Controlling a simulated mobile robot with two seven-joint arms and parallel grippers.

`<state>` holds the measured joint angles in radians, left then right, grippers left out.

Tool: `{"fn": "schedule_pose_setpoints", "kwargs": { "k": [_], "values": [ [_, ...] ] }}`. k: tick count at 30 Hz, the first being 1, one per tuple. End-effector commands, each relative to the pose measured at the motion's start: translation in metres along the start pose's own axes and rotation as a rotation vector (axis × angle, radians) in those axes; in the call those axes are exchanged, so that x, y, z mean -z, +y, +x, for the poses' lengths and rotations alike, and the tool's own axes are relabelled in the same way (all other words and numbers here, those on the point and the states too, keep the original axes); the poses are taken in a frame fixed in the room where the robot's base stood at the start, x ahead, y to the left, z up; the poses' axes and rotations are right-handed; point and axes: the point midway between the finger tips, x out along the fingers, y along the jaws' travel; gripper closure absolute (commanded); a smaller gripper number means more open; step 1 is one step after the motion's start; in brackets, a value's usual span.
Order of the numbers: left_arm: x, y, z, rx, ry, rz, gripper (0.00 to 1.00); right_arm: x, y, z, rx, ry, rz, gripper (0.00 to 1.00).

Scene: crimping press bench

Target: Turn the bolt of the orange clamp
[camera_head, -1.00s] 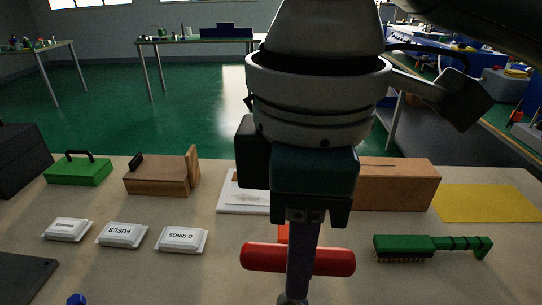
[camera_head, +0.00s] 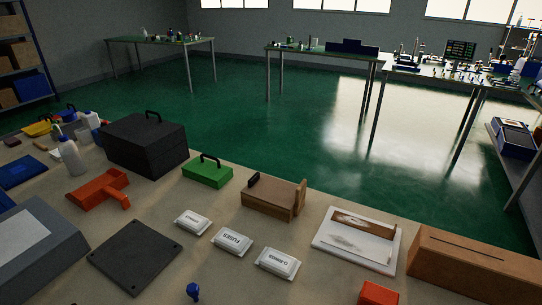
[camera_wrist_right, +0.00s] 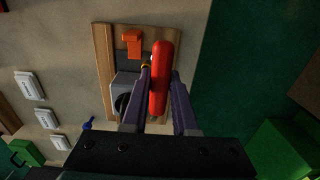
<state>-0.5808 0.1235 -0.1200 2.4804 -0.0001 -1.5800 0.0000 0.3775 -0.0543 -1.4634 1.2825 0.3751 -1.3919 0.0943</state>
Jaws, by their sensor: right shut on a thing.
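In the right wrist view, my right gripper (camera_wrist_right: 158,92) is shut on a red rounded bar (camera_wrist_right: 160,75), which lies between its two purple fingers. An orange block, seemingly part of the orange clamp (camera_wrist_right: 132,42), is beside the bar on a wooden board (camera_wrist_right: 103,60). The fingers and bar hide much of what is below them, so I cannot see a bolt or how the bar joins the clamp. Neither gripper is in the head view.
On the bench, white labelled boxes (camera_head: 232,241), a dark plate (camera_head: 135,258), a green case (camera_head: 207,172) and a brown block (camera_head: 470,262) stand around. A small blue knob (camera_head: 193,291) is at the front. An orange-red scoop-like object (camera_head: 100,188) lies left.

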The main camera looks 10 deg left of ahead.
Motion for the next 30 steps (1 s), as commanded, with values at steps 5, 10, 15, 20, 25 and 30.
{"fn": "schedule_pose_setpoints", "kwargs": {
  "k": [5,10,15,20,25,30],
  "values": [
    [0.0,0.002,0.001,-0.005,0.001,-0.006,0.5,0.0,0.0,0.001,0.0,0.0,0.0,1.0],
    [-0.003,0.003,0.011,-0.006,0.001,-0.008,0.5,0.0,0.0,0.013,0.001,0.0,0.001,1.0],
    [-0.006,0.003,0.022,-0.006,0.001,-0.008,0.5,0.0,0.0,0.029,0.002,0.0,0.001,1.0],
    [-0.01,0.003,0.033,-0.006,0.001,-0.007,0.5,0.0,0.0,0.043,0.001,-0.001,0.001,1.0],
    [-0.01,0.003,0.034,-0.004,0.001,-0.005,0.5,0.0,0.0,0.045,0.0,0.001,0.0,1.0],
    [-0.01,0.001,0.033,0.0,0.0,0.0,0.5,0.0,0.0,0.045,0.0,0.001,0.0,1.0]
  ]
}}
